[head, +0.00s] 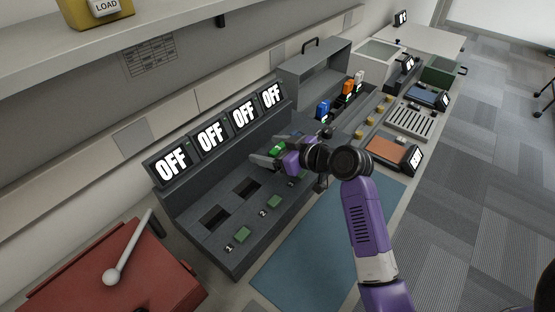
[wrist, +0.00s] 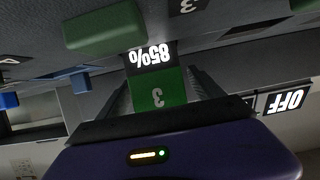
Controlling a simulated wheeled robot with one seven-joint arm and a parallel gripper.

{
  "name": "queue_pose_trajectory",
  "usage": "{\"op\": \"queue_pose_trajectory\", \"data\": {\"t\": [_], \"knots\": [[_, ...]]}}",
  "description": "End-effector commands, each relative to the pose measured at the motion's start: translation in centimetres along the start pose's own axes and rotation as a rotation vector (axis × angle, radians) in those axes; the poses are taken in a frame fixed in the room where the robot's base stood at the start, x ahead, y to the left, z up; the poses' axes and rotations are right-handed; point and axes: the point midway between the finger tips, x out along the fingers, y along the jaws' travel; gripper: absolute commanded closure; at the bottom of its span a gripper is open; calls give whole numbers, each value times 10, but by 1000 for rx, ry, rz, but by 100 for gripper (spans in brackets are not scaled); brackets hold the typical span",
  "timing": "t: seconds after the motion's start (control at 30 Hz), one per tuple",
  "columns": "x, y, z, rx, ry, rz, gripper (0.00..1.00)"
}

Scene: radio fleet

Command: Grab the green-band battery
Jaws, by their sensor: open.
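The green-band battery (wrist: 158,88), marked 3, shows in the wrist view between the two fingers of my gripper (wrist: 160,74). A small screen (wrist: 152,56) reading 85% is at its far end. In the head view the battery (head: 278,149) is a small green patch beside my gripper (head: 268,156), over the dark charging dock (head: 207,241). My gripper is open, with one finger on each side of the battery. Whether the fingers touch it I cannot tell. My arm and gripper hide part of the dock around it.
The dock has empty slots (head: 215,216), green buttons (head: 243,234) and several OFF screens (head: 171,165). A red box with a lever (head: 128,250) stands at left. Blue (head: 322,109) and orange (head: 348,87) radios stand beyond my gripper. A blue mat (head: 310,250) is clear in front.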

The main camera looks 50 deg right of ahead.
Motion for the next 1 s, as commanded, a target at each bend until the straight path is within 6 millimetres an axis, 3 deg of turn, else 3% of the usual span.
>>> {"op": "queue_pose_trajectory", "data": {"t": [0.07,0.4,0.43,0.77,1.0], "knots": [[0,0,0,0,0,0,26],[0,0,0,1,0,0,92],[-1,0,-1,0,1,0,96],[-2,0,-5,-1,3,1,96],[-12,1,-29,-4,5,2,96]]}}
